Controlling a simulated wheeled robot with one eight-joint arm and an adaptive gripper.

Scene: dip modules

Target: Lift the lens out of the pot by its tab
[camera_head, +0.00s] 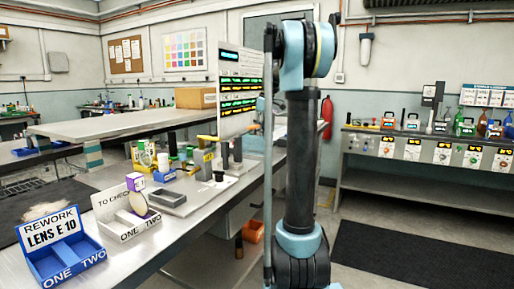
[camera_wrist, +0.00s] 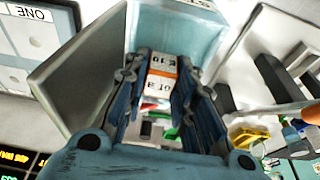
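My gripper (camera_wrist: 166,78) shows in the wrist view with its two dark blue fingers apart. Between and beyond them is a white and orange tag (camera_wrist: 162,72) with printed letters, including "E 10". I cannot tell whether the fingers touch it. The lens and the pot below the tag cannot be made out there. In the head view my gripper is hidden. The blue rework tray (camera_head: 66,262), marked "LENS E 10", stands at the front left of the bench. A round pale lens (camera_head: 138,204) with a purple and white tab stands in the white "TO CHECK" tray (camera_head: 112,205).
Several dark and green-topped containers (camera_head: 174,160) stand close together on the bench (camera_head: 150,258). A grey block (camera_head: 167,197) lies before them. An upright display (camera_head: 240,90) stands at the back. Another bench (camera_head: 430,178) with several items lines the right wall.

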